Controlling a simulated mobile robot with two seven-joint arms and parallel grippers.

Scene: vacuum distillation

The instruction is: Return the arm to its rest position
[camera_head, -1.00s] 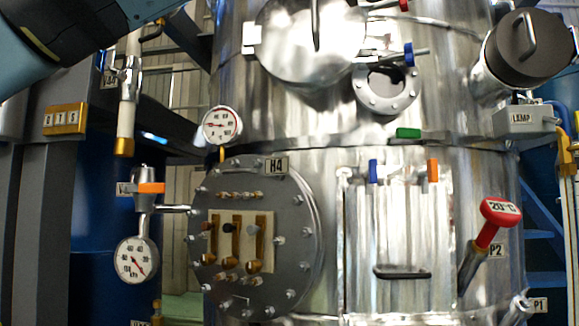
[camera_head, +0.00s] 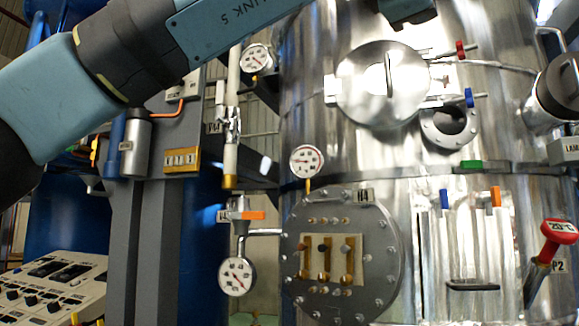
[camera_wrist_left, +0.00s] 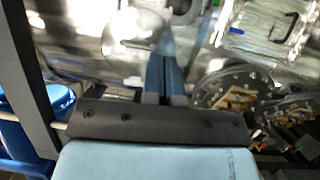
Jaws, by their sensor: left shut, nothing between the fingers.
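My left arm (camera_head: 130,50) comes in from the left and crosses the top of the head view. Its far end (camera_head: 405,8) is cut by the top edge, in front of the upper part of the steel vessel (camera_head: 325,130). In the left wrist view my left gripper (camera_wrist_left: 164,65) has its blue-grey fingers together, with nothing held between them. The vessel stands behind them, blurred. My right gripper is in neither view.
The vessel carries a round lid (camera_head: 385,85), a bolted heater flange (camera_head: 345,225), gauges (camera_head: 307,161) and a red-handled thermometer (camera_head: 553,240). A grey column (camera_head: 150,235) and a control panel (camera_head: 50,285) stand at the left.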

